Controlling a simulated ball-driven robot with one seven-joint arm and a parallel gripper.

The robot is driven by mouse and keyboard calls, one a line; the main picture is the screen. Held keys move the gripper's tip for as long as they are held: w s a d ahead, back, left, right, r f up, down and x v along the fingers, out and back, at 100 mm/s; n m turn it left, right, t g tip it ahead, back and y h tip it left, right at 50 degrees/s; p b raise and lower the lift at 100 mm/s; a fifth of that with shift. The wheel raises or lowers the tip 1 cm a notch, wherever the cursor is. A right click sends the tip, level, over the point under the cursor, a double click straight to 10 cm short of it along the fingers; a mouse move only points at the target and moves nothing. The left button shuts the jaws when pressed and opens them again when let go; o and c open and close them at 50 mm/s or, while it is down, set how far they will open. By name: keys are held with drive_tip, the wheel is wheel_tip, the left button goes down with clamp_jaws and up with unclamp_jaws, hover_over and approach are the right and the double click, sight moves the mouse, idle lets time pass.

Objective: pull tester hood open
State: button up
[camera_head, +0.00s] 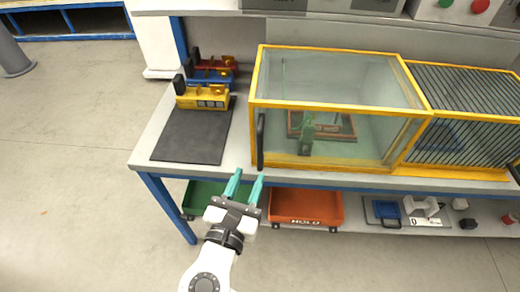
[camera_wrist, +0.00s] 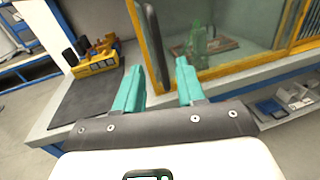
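The tester hood (camera_head: 335,78) is a clear box with a yellow frame on the bench, and it looks closed. Its black vertical handle (camera_head: 260,140) is at the left end of the front face. A green fixture (camera_head: 307,134) on a brown base stands inside, behind the clear panel. My gripper (camera_head: 247,178) is in front of the bench edge, below and slightly left of the handle, not touching it. In the wrist view the handle (camera_wrist: 154,45) shows just beyond and between the two teal fingers (camera_wrist: 157,80), which are apart with nothing between them.
A dark mat (camera_head: 192,135) lies on the bench left of the hood, with yellow, blue and red devices (camera_head: 203,97) at its back. A slatted yellow-framed cage (camera_head: 470,115) adjoins the right side. Green and orange bins (camera_head: 306,206) sit on the lower shelf.

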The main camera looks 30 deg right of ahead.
sight(259, 148)
drive_tip(key=x, duration=1)
drive_tip(key=shift+w+r+p, duration=0.25)
drive_tip(key=shift+w+p, duration=0.05)
clamp_jaws()
